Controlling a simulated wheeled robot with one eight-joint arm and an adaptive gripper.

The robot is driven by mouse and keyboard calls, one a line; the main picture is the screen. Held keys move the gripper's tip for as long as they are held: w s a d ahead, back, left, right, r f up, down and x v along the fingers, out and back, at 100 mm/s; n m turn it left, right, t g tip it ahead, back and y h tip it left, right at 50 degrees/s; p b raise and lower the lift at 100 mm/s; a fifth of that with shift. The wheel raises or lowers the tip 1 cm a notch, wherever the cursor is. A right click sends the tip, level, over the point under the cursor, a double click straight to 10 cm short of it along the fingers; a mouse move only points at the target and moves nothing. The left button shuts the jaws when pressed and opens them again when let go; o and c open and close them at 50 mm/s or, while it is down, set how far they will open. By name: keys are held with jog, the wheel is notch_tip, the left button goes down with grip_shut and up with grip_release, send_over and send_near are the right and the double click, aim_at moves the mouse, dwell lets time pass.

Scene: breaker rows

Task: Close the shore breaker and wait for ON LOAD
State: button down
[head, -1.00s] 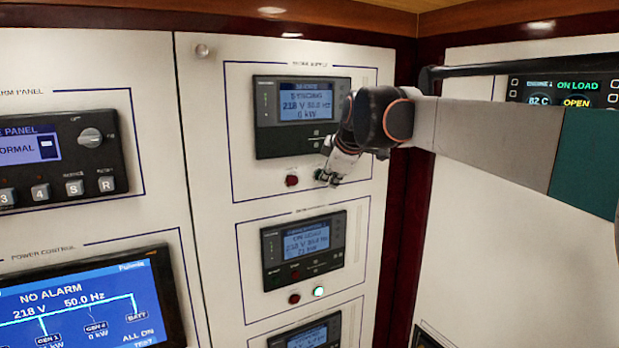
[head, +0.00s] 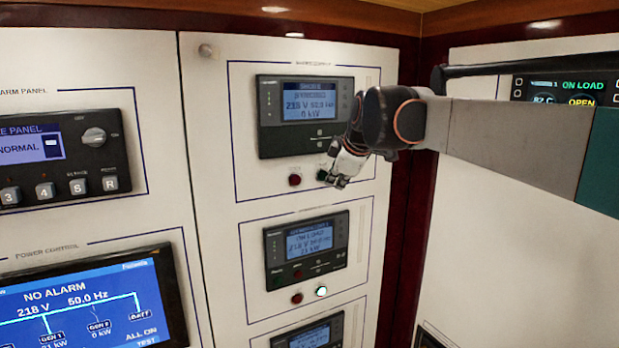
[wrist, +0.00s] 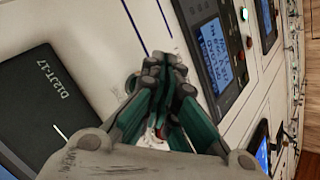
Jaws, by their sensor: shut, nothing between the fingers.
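The shore supply controller (head: 270,130) is at the top of the middle panel in the head view. Its screen (head: 309,103) has a heading that looks like SHORE, a blurred status line that looks like SYNCING, then 218 V, 50.0 Hz and 0 kW. Below it are a red button (head: 295,180) and a dark green button (head: 322,175). My gripper (head: 338,183) is shut and empty, its tips just right of and below the green button. Whether they touch it I cannot tell. My gripper (wrist: 165,75) also shows shut in the wrist view.
A second controller (head: 275,275) below has a lit white-green button (head: 321,291) and a red one (head: 297,298); its screen seems to read ON LOAD. The power display (head: 40,335) reads NO ALARM. A right-hand display (head: 575,90) reads ON LOAD.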

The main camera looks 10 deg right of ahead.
jog(key=s, duration=0.1)
jog(key=s+d, duration=0.1)
jog(key=s, duration=0.2)
jog(key=shift+s+d, duration=0.3)
jog(key=shift+s, duration=0.1)
jog(key=shift+w, duration=0.1)
jog(key=shift+f, duration=0.1)
dwell(0.4)
jog(key=s+f+m+b, duration=0.4)
jog(key=s+f+b, duration=0.6)
jog(key=f, duration=0.9)
jog(key=s+a+f+m+g+b, duration=0.1)
jog(key=s+f+m+b, duration=0.4)
jog(key=s+f+b, duration=0.6)
jog(key=s+f+m+g+h+b, duration=0.1)
jog(key=s+f+m+b, duration=0.3)
jog(key=s+f+b, duration=0.7)
notch_tip(320, 180, down, 18)
jog(key=b, duration=0.3)
jog(key=shift+a+r+m, duration=0.2)
jog(key=shift+a+m, duration=0.05)
jog(key=shift+m, duration=0.05)
